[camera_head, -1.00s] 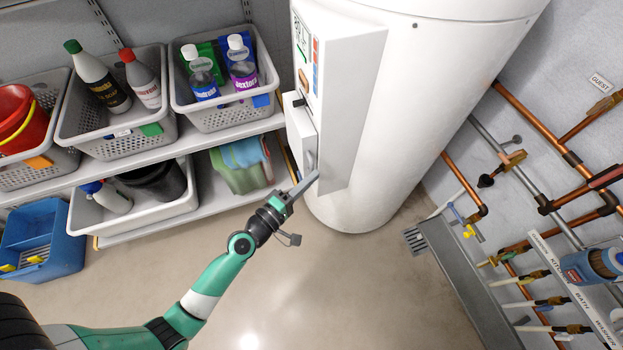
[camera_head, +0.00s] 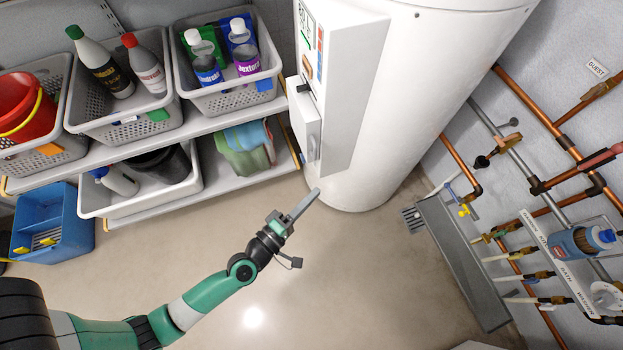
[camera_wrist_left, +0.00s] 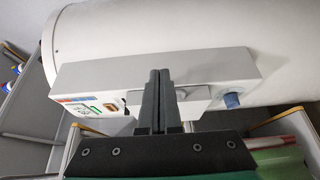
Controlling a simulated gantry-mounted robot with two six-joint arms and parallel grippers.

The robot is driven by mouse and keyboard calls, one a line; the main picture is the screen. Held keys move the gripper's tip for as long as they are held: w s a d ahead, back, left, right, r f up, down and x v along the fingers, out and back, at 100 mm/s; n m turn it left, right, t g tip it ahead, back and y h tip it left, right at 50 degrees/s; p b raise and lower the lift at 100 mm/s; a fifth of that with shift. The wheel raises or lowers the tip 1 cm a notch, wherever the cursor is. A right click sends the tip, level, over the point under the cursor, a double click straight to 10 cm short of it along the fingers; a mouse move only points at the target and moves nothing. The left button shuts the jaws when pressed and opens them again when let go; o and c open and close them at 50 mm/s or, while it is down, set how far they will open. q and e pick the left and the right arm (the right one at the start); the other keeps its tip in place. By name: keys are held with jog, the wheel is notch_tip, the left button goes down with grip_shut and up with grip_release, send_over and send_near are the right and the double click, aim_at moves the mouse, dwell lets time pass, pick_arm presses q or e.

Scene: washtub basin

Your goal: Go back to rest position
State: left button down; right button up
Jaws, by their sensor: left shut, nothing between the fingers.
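My left gripper (camera_head: 304,202) is shut and empty in the head view, over the bare floor just in front of the white water tank (camera_head: 400,100). Its fingers point up and right, apart from the grey control box (camera_head: 345,95) on the tank. In the left wrist view the two dark fingers (camera_wrist_left: 156,85) lie together, with the control box (camera_wrist_left: 220,66) behind them. A blue-grey knob (camera_wrist_left: 231,100) shows on that box to their right. My right gripper is not in view.
Shelves with grey baskets (camera_head: 135,118) of bottles stand at the left, above a white bin (camera_head: 125,208). A blue caddy (camera_head: 65,245) is on the floor. Copper pipes (camera_head: 540,115) and a grey drain channel (camera_head: 460,260) are at the right. The middle floor (camera_head: 350,290) is clear.

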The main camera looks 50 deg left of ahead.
pick_arm(q)
jog(key=shift+s+d, duration=0.4)
jog(key=shift+d, duration=0.25)
